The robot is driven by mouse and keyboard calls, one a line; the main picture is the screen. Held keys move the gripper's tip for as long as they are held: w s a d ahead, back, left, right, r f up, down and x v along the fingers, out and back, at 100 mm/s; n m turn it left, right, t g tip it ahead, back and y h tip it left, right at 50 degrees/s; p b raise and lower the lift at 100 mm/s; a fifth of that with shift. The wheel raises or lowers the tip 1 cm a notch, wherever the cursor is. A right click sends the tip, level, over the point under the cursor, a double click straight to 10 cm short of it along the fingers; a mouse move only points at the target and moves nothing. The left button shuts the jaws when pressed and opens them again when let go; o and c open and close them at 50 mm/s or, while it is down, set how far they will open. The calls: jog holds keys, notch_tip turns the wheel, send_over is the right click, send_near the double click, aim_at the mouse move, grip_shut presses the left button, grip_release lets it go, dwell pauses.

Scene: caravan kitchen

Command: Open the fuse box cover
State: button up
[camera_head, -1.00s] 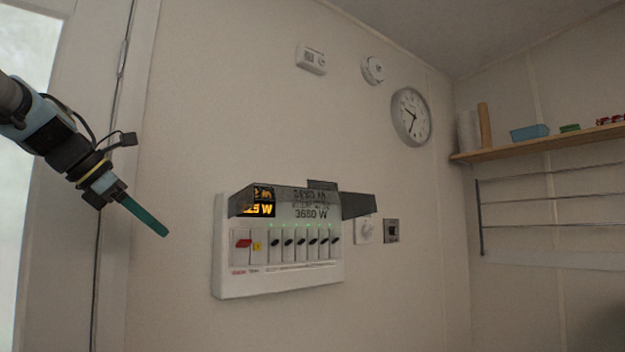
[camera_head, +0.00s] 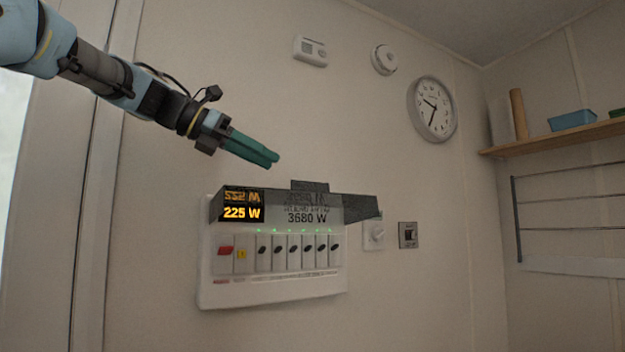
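The white fuse box (camera_head: 270,292) is mounted on the wall, with a red switch, a yellow button and a row of black breaker switches in plain view. Its dark see-through cover (camera_head: 352,207) is hinged up and sticks out above the switches. A lit display reading 225 W (camera_head: 241,213) and the print 3680 W show below and through the cover. My gripper (camera_head: 272,161) has green fingers and is above and left of the cover's raised tab, apart from it in the picture. The fingers lie close together with nothing seen between them; their gap is not clear.
A round dial (camera_head: 374,235) and a small grey socket (camera_head: 408,235) are right of the fuse box. A thermostat (camera_head: 311,51), a round detector (camera_head: 384,60) and a clock (camera_head: 431,109) hang above. A shelf (camera_head: 550,139) and a rack (camera_head: 570,229) are at right.

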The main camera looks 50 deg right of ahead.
jog(key=p+x, duration=0.2)
jog(key=x, duration=0.7)
jog(key=shift+s+d+f, duration=0.15)
jog(key=shift+d+f, duration=0.1)
grip_shut()
dwell(1.0)
